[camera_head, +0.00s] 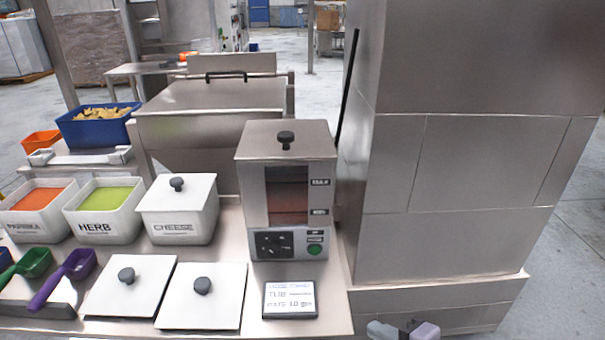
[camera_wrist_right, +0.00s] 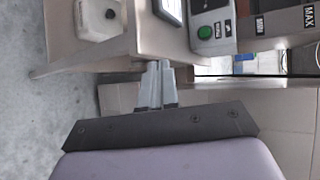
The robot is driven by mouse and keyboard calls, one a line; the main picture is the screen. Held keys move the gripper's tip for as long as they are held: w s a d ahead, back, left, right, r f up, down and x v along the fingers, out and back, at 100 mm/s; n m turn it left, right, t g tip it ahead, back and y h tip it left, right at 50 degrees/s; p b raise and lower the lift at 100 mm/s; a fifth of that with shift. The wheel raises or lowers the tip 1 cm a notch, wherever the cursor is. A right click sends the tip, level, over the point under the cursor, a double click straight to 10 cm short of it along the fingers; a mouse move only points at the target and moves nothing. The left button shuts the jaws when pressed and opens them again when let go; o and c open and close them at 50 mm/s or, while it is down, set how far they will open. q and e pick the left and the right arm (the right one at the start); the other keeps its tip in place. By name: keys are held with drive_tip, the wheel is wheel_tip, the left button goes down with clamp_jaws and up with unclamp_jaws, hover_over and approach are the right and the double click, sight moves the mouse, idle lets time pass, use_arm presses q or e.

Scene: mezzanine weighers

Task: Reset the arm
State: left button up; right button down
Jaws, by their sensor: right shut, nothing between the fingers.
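My right gripper (camera_head: 402,330) shows at the bottom edge of the head view, right of the bench's front corner and in front of the steel housing. In the right wrist view its two grey fingers (camera_wrist_right: 157,84) are together with nothing between them, apart from the bench edge. Most of the right arm is out of the head view. My left gripper is not in view.
A steel bench (camera_head: 337,318) holds a dispenser (camera_head: 286,190), a small display (camera_head: 290,299), two loose lids and paprika, herb and cheese tubs. A tall steel housing (camera_head: 470,160) stands at the right. Floor (camera_head: 565,290) is clear beyond it.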

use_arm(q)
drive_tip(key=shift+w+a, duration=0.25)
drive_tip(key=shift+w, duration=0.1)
use_arm(e)
drive_tip(key=s+d+f+n+h, duration=0.2)
drive_tip(key=s+f+n+h, duration=0.1)
drive_tip(key=s+f+n, duration=0.2)
drive_tip(key=s+d+f+n+h, duration=0.3)
drive_tip(key=s+f+n, duration=0.2)
drive_tip(key=s+n, duration=0.3)
drive_tip(key=shift+s+n, duration=0.4)
drive_tip(key=shift+n, duration=0.5)
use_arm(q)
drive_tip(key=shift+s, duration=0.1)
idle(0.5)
